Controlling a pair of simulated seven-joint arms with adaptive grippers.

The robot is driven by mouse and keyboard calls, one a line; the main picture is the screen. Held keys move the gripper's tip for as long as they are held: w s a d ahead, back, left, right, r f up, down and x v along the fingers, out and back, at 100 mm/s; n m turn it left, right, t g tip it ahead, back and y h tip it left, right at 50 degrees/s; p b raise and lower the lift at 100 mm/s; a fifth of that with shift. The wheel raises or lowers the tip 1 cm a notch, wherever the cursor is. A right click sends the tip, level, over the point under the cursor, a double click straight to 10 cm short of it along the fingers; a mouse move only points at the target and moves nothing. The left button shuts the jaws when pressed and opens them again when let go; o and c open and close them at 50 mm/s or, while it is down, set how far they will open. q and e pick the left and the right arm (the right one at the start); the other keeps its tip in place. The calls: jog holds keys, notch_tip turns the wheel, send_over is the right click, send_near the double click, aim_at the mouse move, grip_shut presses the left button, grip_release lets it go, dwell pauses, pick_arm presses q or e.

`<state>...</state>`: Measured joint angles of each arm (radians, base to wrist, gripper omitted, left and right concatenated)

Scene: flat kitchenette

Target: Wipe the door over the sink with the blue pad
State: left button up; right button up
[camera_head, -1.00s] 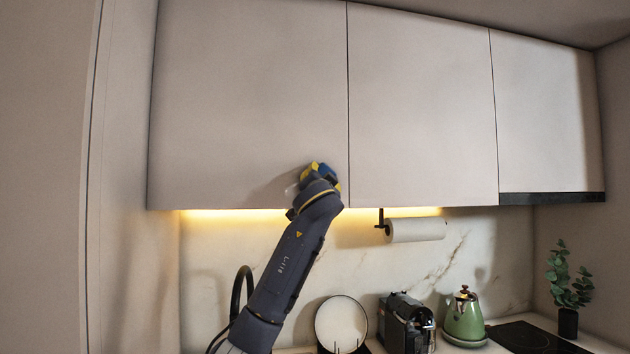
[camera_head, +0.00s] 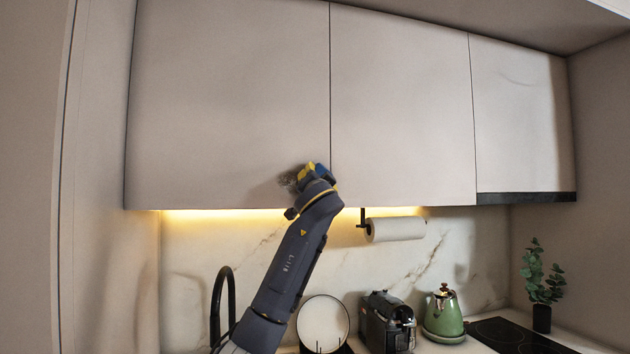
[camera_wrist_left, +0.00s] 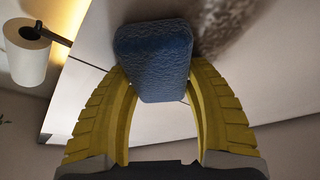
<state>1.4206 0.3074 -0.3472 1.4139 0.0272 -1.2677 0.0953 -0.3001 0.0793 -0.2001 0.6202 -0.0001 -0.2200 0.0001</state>
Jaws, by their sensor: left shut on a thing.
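The door over the sink (camera_head: 225,100) is the large pale cabinet door at the left of the head view. It is shut. My left gripper (camera_head: 313,172) is at its lower right corner, close to the seam with the neighbouring door. In the left wrist view its yellow fingers (camera_wrist_left: 158,75) are shut on the blue pad (camera_wrist_left: 153,50). The pad is at the door's surface; I cannot tell whether it touches. A dark, speckled smudge (camera_wrist_left: 228,22) lies on the door beside the pad; it also shows left of the gripper in the head view (camera_head: 288,179). My right gripper is out of view.
A paper towel roll (camera_head: 397,229) hangs under the middle door (camera_head: 400,110). A black tap (camera_head: 217,300), a round white plate (camera_head: 323,322), a coffee machine (camera_head: 387,322), a green kettle (camera_head: 443,316) and a plant (camera_head: 541,275) stand below. The door's upper area is clear.

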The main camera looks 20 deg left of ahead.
aim_at(281, 168)
pick_arm(q)
jog(key=shift+s+a, duration=0.1)
jog(key=shift+a, duration=0.15)
jog(key=shift+s+a, duration=2.35)
jog(key=shift+a, duration=0.1)
jog(key=shift+s+a, duration=0.5)
jog(key=shift+a, duration=0.2)
jog(key=shift+s+a, duration=0.5)
jog(key=shift+a, duration=0.2)
jog(key=shift+s+r, duration=0.1)
jog(key=shift+r, duration=1.05)
jog(key=shift+w+d, duration=1.8)
jog(key=shift+d, duration=0.25)
jog(key=shift+w+d, duration=1.75)
jog(key=shift+d, duration=0.3)
jog(key=shift+a, duration=0.1)
jog(key=shift+a, duration=0.1)
jog(key=shift+s+a, duration=2.45)
jog(key=shift+a, duration=0.1)
jog(key=shift+s+a, duration=0.5)
jog(key=shift+a, duration=0.2)
jog(key=shift+s+a, duration=0.5)
jog(key=shift+a, duration=0.2)
